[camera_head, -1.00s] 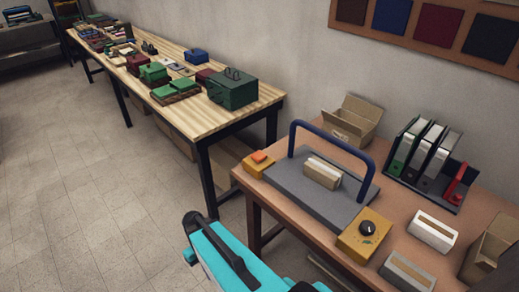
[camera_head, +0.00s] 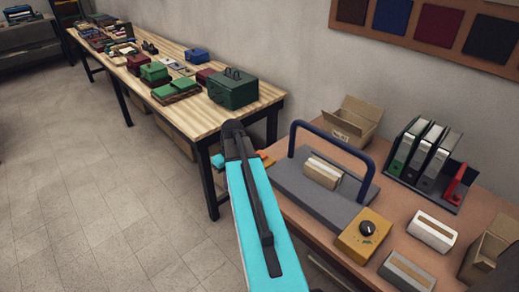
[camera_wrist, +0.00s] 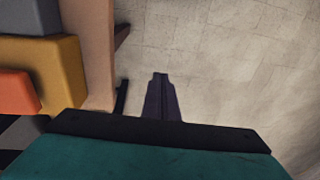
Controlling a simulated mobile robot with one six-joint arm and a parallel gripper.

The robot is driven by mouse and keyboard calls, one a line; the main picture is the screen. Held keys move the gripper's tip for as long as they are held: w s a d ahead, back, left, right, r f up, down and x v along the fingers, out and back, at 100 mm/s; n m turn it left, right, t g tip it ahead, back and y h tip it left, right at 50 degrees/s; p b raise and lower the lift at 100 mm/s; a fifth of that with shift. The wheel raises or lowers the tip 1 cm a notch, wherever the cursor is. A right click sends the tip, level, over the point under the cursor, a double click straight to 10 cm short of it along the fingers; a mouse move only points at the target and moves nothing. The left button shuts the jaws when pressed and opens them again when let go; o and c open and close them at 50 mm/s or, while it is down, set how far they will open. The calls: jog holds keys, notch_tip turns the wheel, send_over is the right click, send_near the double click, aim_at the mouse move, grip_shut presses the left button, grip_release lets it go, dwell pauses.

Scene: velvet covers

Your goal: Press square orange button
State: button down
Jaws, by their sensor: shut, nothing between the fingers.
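The square orange button (camera_wrist: 18,92) sits on a yellow box (camera_wrist: 62,70) at the left of the wrist view. In the head view only a sliver of the orange button (camera_head: 262,154) shows beside my teal arm, which hides most of its box. My gripper (camera_wrist: 160,78) has its dark fingers together and empty in the wrist view. It appears over the floor, to the right of the button and past the table edge, apart from the button. In the head view the fingers are mostly hidden by the arm.
The brown table (camera_head: 412,247) bears a grey plate (camera_head: 327,212) with a blue arch handle (camera_head: 333,127) and a wrapped block (camera_head: 322,172). A yellow box with a black knob (camera_head: 362,236), binders (camera_head: 426,150) and cartons stand nearby. Open floor (camera_head: 110,225) lies left.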

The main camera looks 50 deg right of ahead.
jog(key=s+d+r+t, duration=0.1)
jog(key=s+d+r, duration=0.1)
jog(key=d+r, duration=0.6)
jog(key=s+d+r+t+h, duration=0.1)
jog(key=s+d+r, duration=0.1)
jog(key=d+r, duration=0.6)
notch_tip(320, 180, up, 6)
jog(key=shift+s+r+t+h, duration=0.1)
jog(key=shift+s+t+h, duration=0.2)
jog(key=shift+s, duration=0.1)
jog(key=shift+f, duration=0.2)
jog(key=shift+p+x, duration=1.5)
jog(key=shift+x, duration=3.5)
jog(key=shift+f+p, duration=0.65)
jog(key=shift+f, duration=1.2)
